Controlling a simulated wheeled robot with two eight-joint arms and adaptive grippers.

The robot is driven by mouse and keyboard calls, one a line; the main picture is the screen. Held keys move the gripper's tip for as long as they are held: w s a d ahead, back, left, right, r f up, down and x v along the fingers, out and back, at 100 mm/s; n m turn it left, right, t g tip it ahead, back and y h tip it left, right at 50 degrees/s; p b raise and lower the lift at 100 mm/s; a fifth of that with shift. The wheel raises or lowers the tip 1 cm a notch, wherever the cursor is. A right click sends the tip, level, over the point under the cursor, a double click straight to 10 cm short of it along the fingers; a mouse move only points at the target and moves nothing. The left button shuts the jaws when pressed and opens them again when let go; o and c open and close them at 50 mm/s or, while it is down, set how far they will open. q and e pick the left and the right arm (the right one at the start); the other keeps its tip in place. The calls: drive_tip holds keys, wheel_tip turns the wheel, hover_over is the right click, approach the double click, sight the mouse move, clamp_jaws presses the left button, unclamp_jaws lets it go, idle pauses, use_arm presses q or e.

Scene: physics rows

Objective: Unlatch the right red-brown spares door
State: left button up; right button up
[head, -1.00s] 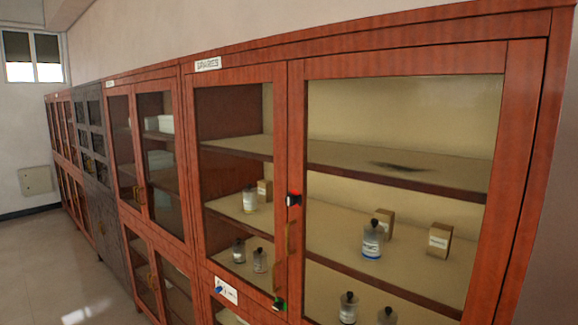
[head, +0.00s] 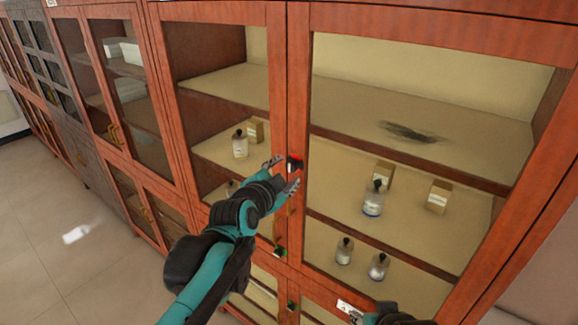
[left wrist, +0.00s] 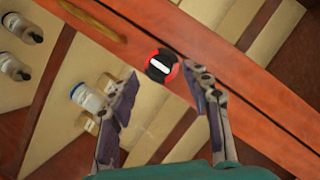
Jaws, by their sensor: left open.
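The right red-brown door (head: 430,23) is closed, with a large glass pane. On its left stile is a dark latch knob with a red mark (head: 294,163). In the left wrist view the knob (left wrist: 160,67) is a black disc with a white bar and red ring. My left gripper (head: 284,172) is open at the knob; the wrist view shows its fingertips (left wrist: 160,74) on either side of it, and I cannot tell whether they touch. Part of my right arm's end (head: 388,316) shows at the bottom edge; its fingers are not clear.
A brass handle (head: 290,222) is below the knob, partly behind my gripper; it also shows in the wrist view (left wrist: 94,20). A green-marked latch (head: 279,251) sits lower. Bottles (head: 373,200) and small boxes (head: 438,197) stand behind the glass.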

sight(290, 168)
use_arm(q)
drive_tip(key=x, duration=0.3)
drive_tip(key=shift+a, duration=0.15)
drive_tip(key=shift+w+d+f, duration=0.1)
drive_tip(key=shift+w+d, duration=0.1)
drive_tip(key=shift+w, duration=0.15)
clamp_jaws()
